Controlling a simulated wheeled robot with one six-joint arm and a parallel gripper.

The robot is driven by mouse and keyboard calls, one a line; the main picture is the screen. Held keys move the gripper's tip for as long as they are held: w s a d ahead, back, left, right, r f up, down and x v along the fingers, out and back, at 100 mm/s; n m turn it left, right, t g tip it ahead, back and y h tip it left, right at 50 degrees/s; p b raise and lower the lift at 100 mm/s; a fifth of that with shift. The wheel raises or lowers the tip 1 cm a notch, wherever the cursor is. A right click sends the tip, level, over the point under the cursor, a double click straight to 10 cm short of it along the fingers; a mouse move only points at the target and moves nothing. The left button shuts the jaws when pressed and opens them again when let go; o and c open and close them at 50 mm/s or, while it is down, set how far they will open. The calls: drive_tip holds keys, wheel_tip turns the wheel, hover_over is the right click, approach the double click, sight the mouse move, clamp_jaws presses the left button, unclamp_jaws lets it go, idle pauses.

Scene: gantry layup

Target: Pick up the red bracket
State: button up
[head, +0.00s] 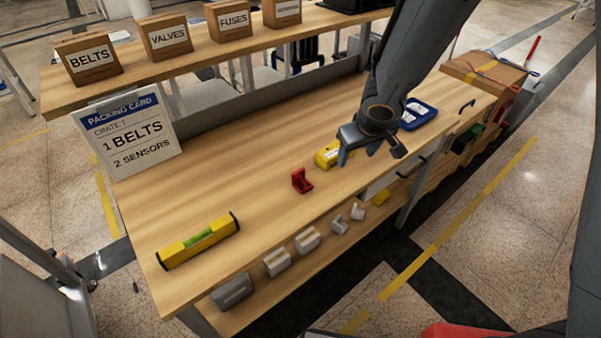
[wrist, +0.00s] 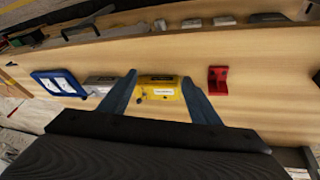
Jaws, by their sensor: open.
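The red bracket (head: 302,181) stands on the wooden bench top, an L shape with an upright part. It also shows in the wrist view (wrist: 218,80), just right of the right finger. My gripper (head: 362,154) is above the bench, to the right of the bracket in the head view. In the wrist view my gripper (wrist: 160,98) is open, its fingers on either side of a yellow box (wrist: 160,88) in the picture. The yellow box (head: 328,156) is partly hidden by my gripper in the head view. I cannot tell whether the fingers touch it. The bracket is outside the fingers.
A yellow spirit level (head: 198,240) lies at the bench's near left. A blue-framed item (head: 418,114) lies beyond my gripper. A packing card (head: 128,133) stands at the left edge. Labelled boxes line the raised shelf (head: 125,84). Bare bench top lies left of the bracket.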

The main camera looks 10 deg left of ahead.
sight(299, 172)
drive_tip(key=s+a+f+n+y, duration=0.1)
drive_tip(key=a, duration=0.3)
drive_tip(key=s+a+f+n+g+p, duration=0.1)
drive_tip(key=a+f, duration=0.1)
drive_tip(key=a, duration=0.3)
drive_tip(key=s+a+f+n+y, duration=0.1)
drive_tip(key=a, duration=0.3)
drive_tip(key=shift+a+f+y+p, duration=0.15)
drive_tip(key=shift+a+y+p, duration=0.15)
drive_tip(key=shift+a+p, duration=0.1)
drive_tip(key=shift+g, duration=0.3)
drive_tip(key=shift+w+b+x, duration=0.25)
drive_tip(key=shift+b+x, duration=0.55)
drive_tip(key=shift+x, duration=0.75)
drive_tip(key=shift+w+b+x, duration=0.2)
drive_tip(key=shift+b+x, duration=0.55)
drive_tip(key=shift+x, duration=0.8)
drive_tip(key=shift+d, duration=0.15)
drive_tip(key=c, duration=1.3)
drive_tip(key=shift+r, duration=0.2)
